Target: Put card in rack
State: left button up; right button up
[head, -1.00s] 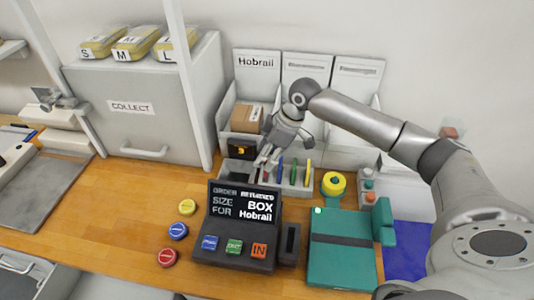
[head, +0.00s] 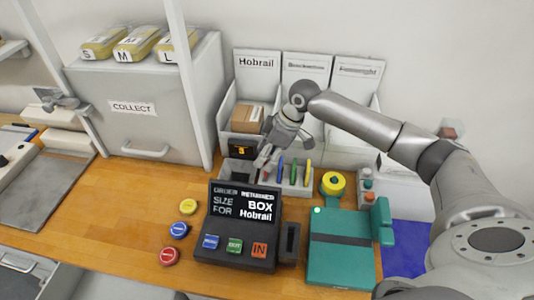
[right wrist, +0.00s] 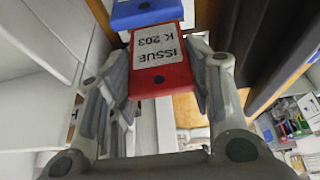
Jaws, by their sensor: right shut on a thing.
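My right gripper (head: 264,164) points down at the grey rack (head: 292,190) behind the order terminal. In the right wrist view its fingers (right wrist: 165,95) are closed on a red card (right wrist: 162,80) with a white label reading "ISSUE K 203". A blue card (right wrist: 145,12) shows just beyond it. In the head view, several thin coloured cards, among them a green one (head: 281,168) and a yellow one (head: 307,172), stand upright in the rack to the right of the fingers. The fingers hide the held card's lower edge, so I cannot tell whether it touches the rack. My left gripper does not show.
The terminal (head: 238,228), reading "BOX Hobrail", stands in front of the rack. A teal pad (head: 338,262) and a yellow roll (head: 333,184) lie to the right. Bins with a cardboard box (head: 247,118) rise behind. Bare wood (head: 130,215) is free at left.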

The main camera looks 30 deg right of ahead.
jog(key=shift+f, duration=1.7)
dwell(0.3)
dwell(0.3)
jog(key=o, duration=0.9)
jog(key=shift+r+p, duration=4.25)
jog(key=shift+r, duration=0.3)
jog(key=shift+s+f, duration=0.1)
